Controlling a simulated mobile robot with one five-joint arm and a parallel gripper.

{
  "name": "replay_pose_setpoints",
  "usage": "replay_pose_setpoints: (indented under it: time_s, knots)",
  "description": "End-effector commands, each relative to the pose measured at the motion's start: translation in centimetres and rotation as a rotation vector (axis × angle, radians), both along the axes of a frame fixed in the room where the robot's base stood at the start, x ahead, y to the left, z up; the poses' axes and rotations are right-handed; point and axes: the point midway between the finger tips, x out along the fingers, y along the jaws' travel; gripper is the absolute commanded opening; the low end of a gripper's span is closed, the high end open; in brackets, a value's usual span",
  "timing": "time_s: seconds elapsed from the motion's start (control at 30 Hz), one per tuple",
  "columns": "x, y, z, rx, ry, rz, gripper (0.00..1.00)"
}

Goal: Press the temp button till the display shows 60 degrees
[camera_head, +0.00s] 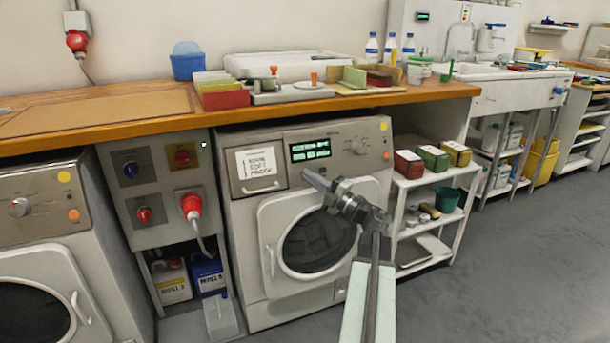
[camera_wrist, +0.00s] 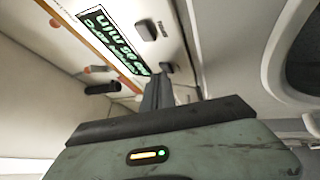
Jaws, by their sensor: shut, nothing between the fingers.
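The middle washing machine (camera_head: 318,215) has a dark display (camera_head: 310,150) with green text on its top panel. The text is too small to read. The display also shows at a slant in the wrist view (camera_wrist: 113,40), its characters still not clearly legible. Two small dark buttons sit beside it there: one (camera_wrist: 143,30) with a tiny label, and one (camera_wrist: 167,68) nearer my fingers. I cannot tell which is the temp button. My gripper (camera_head: 307,174) is shut and empty, its tip just below the display; it shows in the wrist view (camera_wrist: 157,92). Whether it touches the panel is unclear.
The round door (camera_head: 318,240) lies below my gripper. A wooden worktop (camera_head: 430,92) overhangs the machine. A control box with a red plug (camera_head: 192,205) stands left, a white shelf trolley (camera_head: 440,180) right. Grey floor (camera_head: 500,270) is free at right.

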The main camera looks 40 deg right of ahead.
Motion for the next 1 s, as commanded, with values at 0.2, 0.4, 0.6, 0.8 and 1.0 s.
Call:
replay_pose_setpoints:
  time_s: [0.2,0.4,0.6,0.8,1.0]
  knots:
    - [0.3,-0.1,-0.1,0.0,0.0,0.0,0.0]
    - [0.2,-0.1,-0.1,0.0,0.0,0.0,0.0]
    - [-0.1,0.1,0.1,0.0,0.0,-0.001,0.0]
    - [-1.0,0.4,0.4,0.0,0.0,0.0,0.0]
    - [-1.1,0.5,0.4,0.0,0.0,0.0,0.0]
